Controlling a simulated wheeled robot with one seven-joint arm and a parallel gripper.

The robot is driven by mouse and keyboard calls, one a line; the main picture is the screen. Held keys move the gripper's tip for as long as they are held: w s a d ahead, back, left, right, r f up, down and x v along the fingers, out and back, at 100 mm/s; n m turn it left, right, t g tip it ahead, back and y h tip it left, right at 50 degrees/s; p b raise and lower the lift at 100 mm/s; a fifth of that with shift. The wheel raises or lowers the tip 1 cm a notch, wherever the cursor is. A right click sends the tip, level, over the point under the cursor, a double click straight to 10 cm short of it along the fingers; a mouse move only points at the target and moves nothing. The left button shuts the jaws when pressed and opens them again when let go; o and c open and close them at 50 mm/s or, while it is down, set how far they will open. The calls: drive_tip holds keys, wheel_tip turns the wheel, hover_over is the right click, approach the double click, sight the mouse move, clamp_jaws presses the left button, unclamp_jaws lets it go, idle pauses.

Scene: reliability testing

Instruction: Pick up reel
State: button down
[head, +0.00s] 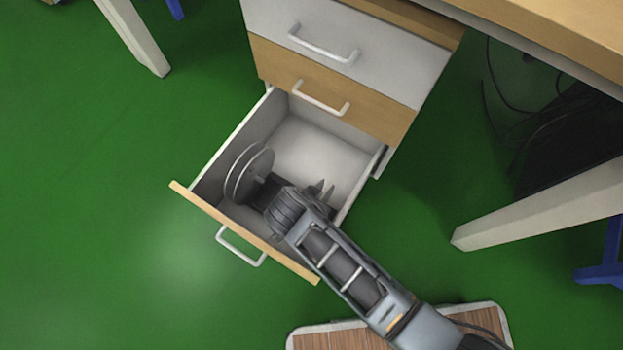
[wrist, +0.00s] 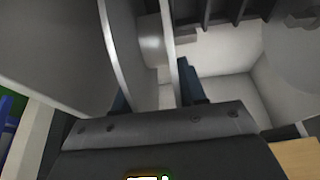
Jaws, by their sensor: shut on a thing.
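The reel (head: 247,175) is a grey spool with two round flanges, seen in the head view at the left side of an open bottom drawer (head: 318,152). In the wrist view the reel (wrist: 120,60) fills the upper left, its flanges edge-on. My gripper (wrist: 155,100) is shut on the reel, with dark fingertips partly hidden behind a flange. In the head view my arm reaches into the drawer from the lower right and hides part of its floor. I cannot tell whether the reel touches the drawer floor.
The drawer's wooden front (head: 290,264) with its white handle (head: 240,247) stands pulled out. The cabinet's closed drawers (head: 340,85) rise behind. A white table leg (head: 540,205) stands to the right.

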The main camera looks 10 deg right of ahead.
wheel_tip(320, 180, up, 10)
drive_tip(key=p, duration=0.5)
idle(0.5)
drive_tip(key=shift+f+b, duration=1.9)
drive_tip(key=shift+f, duration=0.8)
